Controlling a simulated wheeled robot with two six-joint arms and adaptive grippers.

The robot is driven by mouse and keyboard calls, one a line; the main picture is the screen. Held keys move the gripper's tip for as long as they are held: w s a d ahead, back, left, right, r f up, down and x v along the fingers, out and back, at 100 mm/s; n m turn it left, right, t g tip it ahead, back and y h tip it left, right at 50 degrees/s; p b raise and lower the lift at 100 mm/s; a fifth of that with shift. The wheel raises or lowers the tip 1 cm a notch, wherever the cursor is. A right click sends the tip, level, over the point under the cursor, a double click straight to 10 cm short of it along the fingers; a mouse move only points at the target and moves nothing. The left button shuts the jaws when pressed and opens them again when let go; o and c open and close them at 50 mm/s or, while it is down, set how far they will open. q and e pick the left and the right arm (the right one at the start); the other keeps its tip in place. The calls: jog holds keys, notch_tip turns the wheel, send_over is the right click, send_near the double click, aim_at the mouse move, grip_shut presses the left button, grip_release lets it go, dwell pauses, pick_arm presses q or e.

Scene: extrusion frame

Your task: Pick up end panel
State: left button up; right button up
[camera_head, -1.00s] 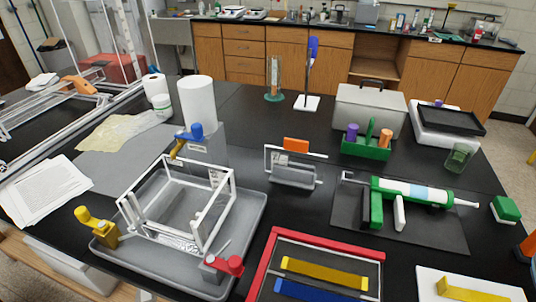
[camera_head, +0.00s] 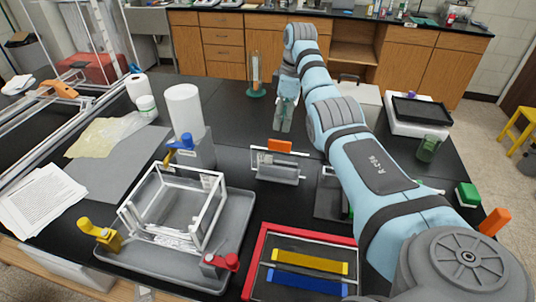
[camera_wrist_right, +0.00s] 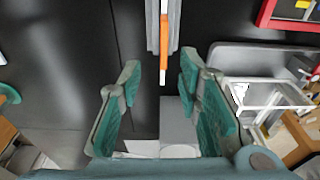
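What I take for the end panel (camera_head: 275,168) is an upright clear panel in a light frame with an orange tab (camera_head: 280,146) on top. It stands in a small grey holder mid-table. In the wrist view the orange tab (camera_wrist_right: 163,45) shows edge-on, just ahead of the fingers. My right gripper (camera_head: 284,122) points down behind the panel. In the wrist view my right gripper (camera_wrist_right: 160,70) is open, with nothing between its fingers. A white extrusion frame (camera_head: 180,207) sits in a grey tray (camera_head: 236,215). My left gripper is not in view.
Yellow (camera_head: 97,234), blue (camera_head: 181,143) and red (camera_head: 222,262) clamps surround the frame. A red-rimmed tray (camera_head: 256,252) holds yellow and blue bars at the front. A paper roll (camera_head: 185,110) stands left. My right arm covers much of the right side.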

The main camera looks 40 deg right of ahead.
aim_at(278, 150)
jog(key=f, duration=0.4)
jog(key=a+f, duration=0.1)
jog(key=f, duration=0.7)
jog(key=shift+w+a+f, duration=0.2)
jog(key=shift+w, duration=0.15)
jog(key=shift+d, duration=0.15)
jog(key=shift+c, duration=0.2)
grip_shut()
